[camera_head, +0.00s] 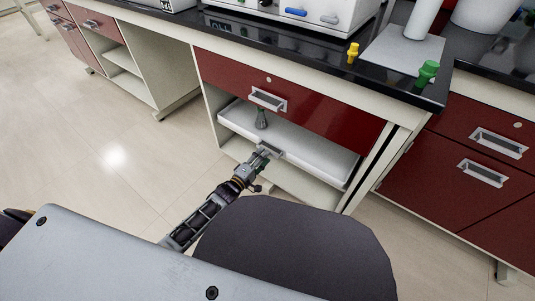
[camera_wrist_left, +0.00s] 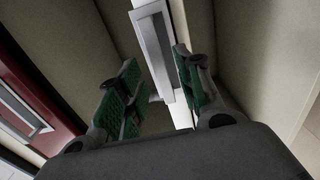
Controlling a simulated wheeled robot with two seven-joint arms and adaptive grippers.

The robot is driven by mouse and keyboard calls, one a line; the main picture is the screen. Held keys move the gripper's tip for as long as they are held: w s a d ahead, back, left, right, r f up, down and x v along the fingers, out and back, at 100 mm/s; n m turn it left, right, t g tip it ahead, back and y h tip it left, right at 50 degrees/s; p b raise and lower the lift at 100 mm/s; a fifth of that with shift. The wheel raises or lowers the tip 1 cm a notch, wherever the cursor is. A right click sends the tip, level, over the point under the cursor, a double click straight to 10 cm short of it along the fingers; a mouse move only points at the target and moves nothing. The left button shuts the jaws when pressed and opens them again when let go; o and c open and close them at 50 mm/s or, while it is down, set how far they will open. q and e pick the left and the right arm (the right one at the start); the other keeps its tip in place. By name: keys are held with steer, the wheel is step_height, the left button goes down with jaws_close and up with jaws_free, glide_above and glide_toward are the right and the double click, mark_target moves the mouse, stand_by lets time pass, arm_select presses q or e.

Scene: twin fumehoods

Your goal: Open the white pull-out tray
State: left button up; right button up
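The white pull-out tray (camera_head: 315,171) sits in the open bay below a dark red drawer, its front about in line with the cabinet frame. A grey metal handle (camera_head: 271,149) is on the tray's front. My left gripper (camera_head: 262,156) is at this handle, coming from below left, and hides part of it. In the left wrist view, the green-padded fingers of the left gripper (camera_wrist_left: 160,85) are spread apart, with the handle (camera_wrist_left: 151,42) ahead and partly between them. I cannot tell whether they touch it. My right gripper is not in view.
A small dark flask-like object (camera_head: 262,118) stands in the tray. The red drawer (camera_head: 330,108) with its own handle is above. A black countertop (camera_head: 300,55) carries equipment and yellow and green taps. More red drawers (camera_head: 480,150) are at right. Floor at left is clear.

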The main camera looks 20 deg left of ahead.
arm_select(q)
steer(key=shift+b+x, duration=0.75)
steer(key=shift+x, duration=1.25)
jaws_close()
